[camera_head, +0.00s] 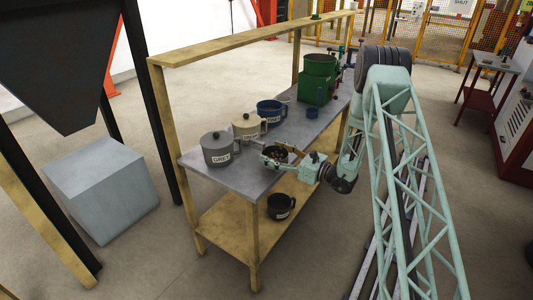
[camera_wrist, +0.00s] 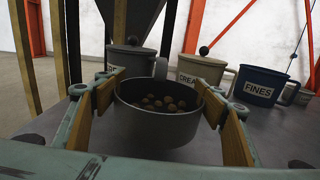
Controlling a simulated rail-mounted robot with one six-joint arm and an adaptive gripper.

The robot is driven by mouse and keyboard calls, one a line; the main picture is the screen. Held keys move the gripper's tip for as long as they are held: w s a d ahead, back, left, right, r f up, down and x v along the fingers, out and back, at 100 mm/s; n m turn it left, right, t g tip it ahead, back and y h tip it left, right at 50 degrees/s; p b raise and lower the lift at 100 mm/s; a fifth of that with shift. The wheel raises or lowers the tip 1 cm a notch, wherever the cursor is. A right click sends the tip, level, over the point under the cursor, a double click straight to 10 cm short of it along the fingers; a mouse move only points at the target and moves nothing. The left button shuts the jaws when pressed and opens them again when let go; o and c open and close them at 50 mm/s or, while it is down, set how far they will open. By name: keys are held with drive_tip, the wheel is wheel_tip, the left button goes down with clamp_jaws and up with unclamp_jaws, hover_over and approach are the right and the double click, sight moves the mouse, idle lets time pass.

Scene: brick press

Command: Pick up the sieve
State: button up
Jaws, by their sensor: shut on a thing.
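The sieve (camera_wrist: 158,128) is a dark grey round pan with several brown lumps inside, in the middle of the wrist view. It also shows in the head view (camera_head: 273,153), at the bench's front edge. My gripper (camera_wrist: 158,100) is shut on the sieve, with wood-coloured finger pads against its left and right sides. In the head view my gripper (camera_head: 280,156) partly covers the sieve. I cannot tell whether the sieve's underside touches the bench top.
On the bench (camera_head: 222,179) stand a grey pot (camera_head: 216,154) labelled GREY, a cream pot (camera_head: 246,130), a blue FINES pot (camera_head: 268,115) and a green machine (camera_head: 318,82). A black pot (camera_head: 280,210) sits on the lower shelf. A wooden beam (camera_head: 250,38) runs above the bench.

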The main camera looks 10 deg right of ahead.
drive_tip(key=s+d+r, duration=0.1)
drive_tip(key=s+d, duration=0.1)
drive_tip(key=d, duration=0.7)
drive_tip(key=shift+s+d+p, duration=0.3)
drive_tip(key=shift+s+d, duration=0.05)
drive_tip(key=shift+d, duration=0.05)
drive_tip(key=shift+d, duration=0.15)
idle(0.5)
drive_tip(key=shift+s, duration=0.1)
idle(0.5)
drive_tip(key=s+a+f+n+g+y, duration=0.1)
drive_tip(key=s+a+n+g+y, duration=0.1)
drive_tip(key=s+a, duration=1.2)
drive_tip(key=shift+s+a+f+g+y, duration=0.3)
drive_tip(key=shift+s+a+f+g, duration=0.1)
drive_tip(key=shift+a, duration=0.05)
drive_tip(key=shift+d, duration=0.1)
